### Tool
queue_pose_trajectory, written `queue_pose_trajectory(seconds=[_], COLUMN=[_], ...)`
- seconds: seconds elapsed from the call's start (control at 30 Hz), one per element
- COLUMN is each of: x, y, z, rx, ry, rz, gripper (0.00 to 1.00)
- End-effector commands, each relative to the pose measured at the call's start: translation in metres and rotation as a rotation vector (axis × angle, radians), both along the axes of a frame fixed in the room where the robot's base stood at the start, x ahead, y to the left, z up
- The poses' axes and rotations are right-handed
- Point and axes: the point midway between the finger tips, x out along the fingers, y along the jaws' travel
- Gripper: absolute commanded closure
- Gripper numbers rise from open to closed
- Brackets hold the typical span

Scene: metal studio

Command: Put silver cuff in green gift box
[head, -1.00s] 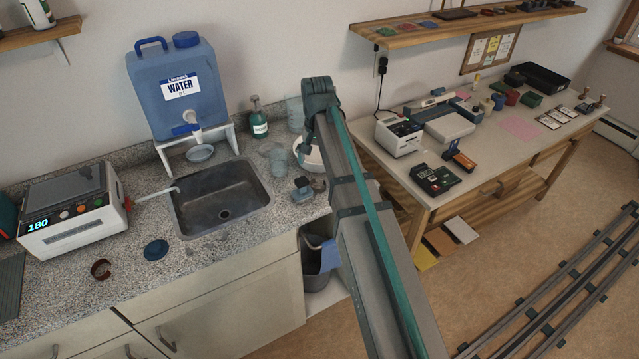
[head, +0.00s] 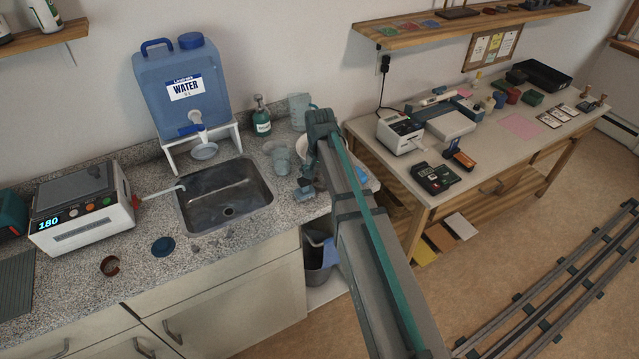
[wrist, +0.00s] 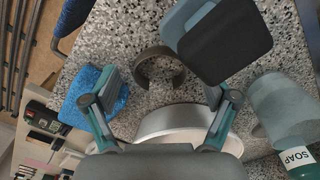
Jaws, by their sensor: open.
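The silver cuff (wrist: 158,66) lies on the speckled counter in the wrist view, an open grey ring. My gripper (wrist: 161,88) is open and empty, its two fingers apart on either side of the cuff's near side. A small green box (head: 532,99), apparently the green gift box, stands on the workbench at the right, beside a dark red one (head: 512,97). I cannot tell whether its lid is open.
Around the cuff are a blue sponge (wrist: 104,96), a dark block-like object (wrist: 225,42), a white bowl (wrist: 180,118) and a soap bottle (wrist: 296,158). A copper-brown cuff (head: 110,266) lies on the left counter. The sink (head: 226,195) is left of my arm.

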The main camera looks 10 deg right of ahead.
Motion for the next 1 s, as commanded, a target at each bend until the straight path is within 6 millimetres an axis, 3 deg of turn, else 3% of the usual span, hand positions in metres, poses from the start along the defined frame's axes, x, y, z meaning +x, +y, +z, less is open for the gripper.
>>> queue_pose_trajectory(seconds=[0.27, 0.67, 1.0], x=[0.0000, -0.0001, 0.0001], y=[0.0000, 0.0000, 0.0000], z=[-0.0025, -0.0021, 0.0005], rx=[0.000, 0.000, 0.000], ry=[0.000, 0.000, 0.000], rz=[0.000, 0.000, 0.000], gripper=[0.14, 0.79, 0.80])
